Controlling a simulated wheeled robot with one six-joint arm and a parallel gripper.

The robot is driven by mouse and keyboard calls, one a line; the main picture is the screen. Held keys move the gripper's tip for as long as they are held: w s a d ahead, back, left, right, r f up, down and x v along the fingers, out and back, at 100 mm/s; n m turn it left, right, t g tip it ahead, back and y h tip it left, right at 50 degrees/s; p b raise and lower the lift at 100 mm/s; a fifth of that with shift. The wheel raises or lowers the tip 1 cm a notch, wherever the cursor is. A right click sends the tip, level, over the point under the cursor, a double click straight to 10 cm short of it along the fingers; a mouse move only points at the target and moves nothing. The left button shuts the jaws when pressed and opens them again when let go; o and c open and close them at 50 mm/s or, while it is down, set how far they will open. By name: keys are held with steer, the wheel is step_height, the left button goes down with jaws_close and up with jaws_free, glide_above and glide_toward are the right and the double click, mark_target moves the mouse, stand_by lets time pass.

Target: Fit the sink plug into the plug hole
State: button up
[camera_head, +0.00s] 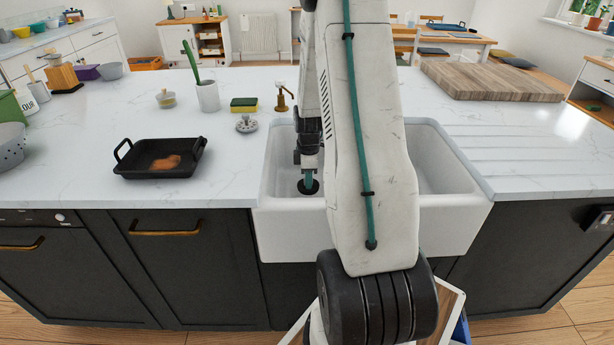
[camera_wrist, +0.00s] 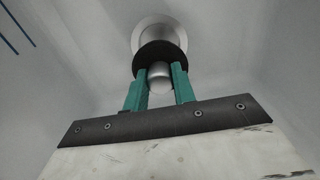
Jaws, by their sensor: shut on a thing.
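The sink plug has a black disc and a silver knob (camera_wrist: 160,78). In the head view its black disc (camera_head: 308,188) shows low inside the left part of the white sink (camera_head: 275,225). My gripper (camera_wrist: 160,84) has teal fingers shut on the knob, one on each side. It points down into the sink and also shows in the head view (camera_head: 309,176). The plug hole (camera_wrist: 155,24) has a pale round rim and shows just beyond the disc in the wrist view. The disc overlaps part of the hole in that view. I cannot tell whether they touch.
The sink walls surround my gripper, and my arm hides the sink's middle. A black pan (camera_head: 160,158) is further left; a wooden board (camera_head: 490,82) lies right.

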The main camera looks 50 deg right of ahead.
mark_target(309, 191)
steer(key=shift+d+f, duration=0.15)
steer(key=shift+f, duration=2.75)
steer(key=shift+f, duration=1.35)
steer(key=o, duration=1.1)
steer(key=shift+c, duration=0.2)
steer(key=shift+r, duration=3.9)
